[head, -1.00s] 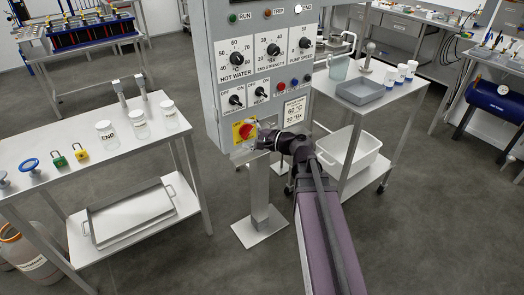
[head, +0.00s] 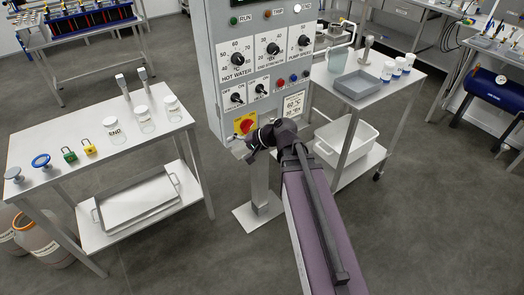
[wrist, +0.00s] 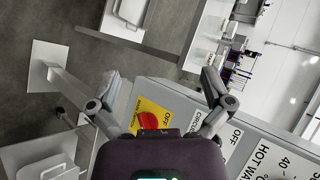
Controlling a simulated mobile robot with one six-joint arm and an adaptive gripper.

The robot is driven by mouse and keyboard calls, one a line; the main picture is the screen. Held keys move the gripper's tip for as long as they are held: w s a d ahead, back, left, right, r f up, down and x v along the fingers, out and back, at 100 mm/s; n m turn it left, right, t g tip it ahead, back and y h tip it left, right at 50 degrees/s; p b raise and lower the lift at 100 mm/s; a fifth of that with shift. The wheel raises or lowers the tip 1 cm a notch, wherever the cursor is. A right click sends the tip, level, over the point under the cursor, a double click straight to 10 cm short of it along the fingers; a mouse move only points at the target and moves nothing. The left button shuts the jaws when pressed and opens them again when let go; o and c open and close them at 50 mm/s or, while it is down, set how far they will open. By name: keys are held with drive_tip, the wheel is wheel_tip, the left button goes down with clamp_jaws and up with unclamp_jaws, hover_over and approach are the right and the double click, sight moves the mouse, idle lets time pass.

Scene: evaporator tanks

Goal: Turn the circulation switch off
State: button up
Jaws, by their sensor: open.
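The circulation switch (head: 237,98) is a small black knob on the lower left of the grey control panel, under OFF and ON marks. Its pointer is too small to read surely. My gripper (wrist: 160,80) is open and empty, its two fingers spread apart. In the head view it is low at the panel, just below the red knob on a yellow plate (head: 245,125), and below the circulation switch. In the wrist view the red knob (wrist: 149,121) is partly hidden by my gripper's body. Part of the CIRCULATION label shows near the right finger; the switch is not clear there.
A second black switch (head: 261,89) sits right of the circulation switch. Dials (head: 237,58) are above. A steel table (head: 100,150) with jars and padlocks stands left; a trolley (head: 385,100) with a grey tray stands right. Floor is clear in front.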

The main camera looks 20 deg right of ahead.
drive_tip(key=s+d+r+n+g+h+p, duration=0.2)
drive_tip(key=s+n+h+p, duration=0.1)
drive_tip(key=s+h+p, duration=0.1)
drive_tip(key=s+d+r+n+g+h+p, duration=0.3)
drive_tip(key=s+h+p, duration=0.2)
drive_tip(key=p, duration=0.3)
drive_tip(key=shift+s+d, duration=0.2)
drive_tip(key=shift+s, duration=0.7)
drive_tip(key=shift+r, duration=0.1)
idle(1.2)
